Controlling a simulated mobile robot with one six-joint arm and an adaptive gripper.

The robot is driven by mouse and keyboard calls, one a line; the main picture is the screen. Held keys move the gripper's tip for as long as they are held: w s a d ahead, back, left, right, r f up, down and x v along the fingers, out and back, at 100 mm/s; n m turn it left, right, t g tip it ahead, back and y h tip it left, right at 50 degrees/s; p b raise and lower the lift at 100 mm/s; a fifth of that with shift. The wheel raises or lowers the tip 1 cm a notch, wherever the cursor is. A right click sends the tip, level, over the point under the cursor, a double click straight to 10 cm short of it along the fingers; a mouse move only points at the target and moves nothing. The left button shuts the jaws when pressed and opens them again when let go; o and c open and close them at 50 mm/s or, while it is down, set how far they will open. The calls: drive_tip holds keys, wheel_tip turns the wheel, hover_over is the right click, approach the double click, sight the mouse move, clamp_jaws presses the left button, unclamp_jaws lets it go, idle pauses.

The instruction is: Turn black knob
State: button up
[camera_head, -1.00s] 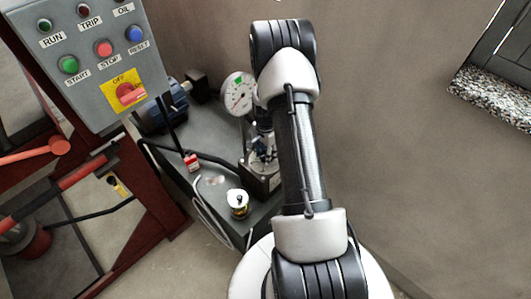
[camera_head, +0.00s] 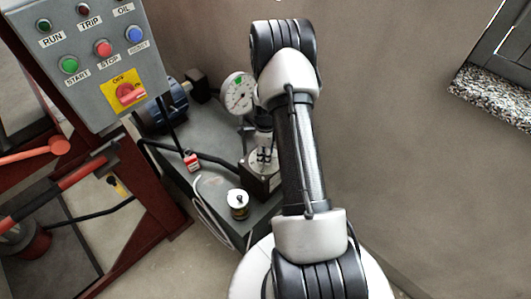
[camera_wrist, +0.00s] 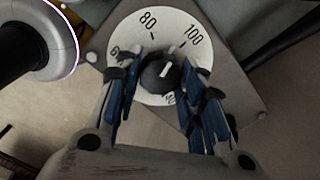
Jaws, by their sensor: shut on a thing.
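The black knob (camera_wrist: 160,73) with a white pointer mark sits at the centre of a round white dial (camera_wrist: 146,22) in the wrist view. The dial shows 80 and 100, with other numbers partly covered by the fingers. My gripper (camera_wrist: 162,76) has its blue-padded fingers on both sides of the knob and is shut on it. The pointer mark leans up and to the right, roughly toward 100. In the head view my gripper (camera_head: 263,148) is over the dial box (camera_head: 262,184), partly behind my arm; the knob is hidden there.
A pressure gauge (camera_head: 239,92) stands just left of my arm. A grey control panel (camera_head: 88,75) with buttons and a red switch (camera_head: 130,93) is at left. A small white-topped canister (camera_head: 238,203) and a red padlock (camera_head: 192,161) are near the dial box.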

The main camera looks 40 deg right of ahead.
drive_tip(key=shift+m, duration=1.6)
drive_tip(key=o, duration=1.1)
drive_tip(key=shift+r, duration=0.1)
wheel_tip(320, 180, up, 12)
drive_tip(key=shift+f, duration=0.1)
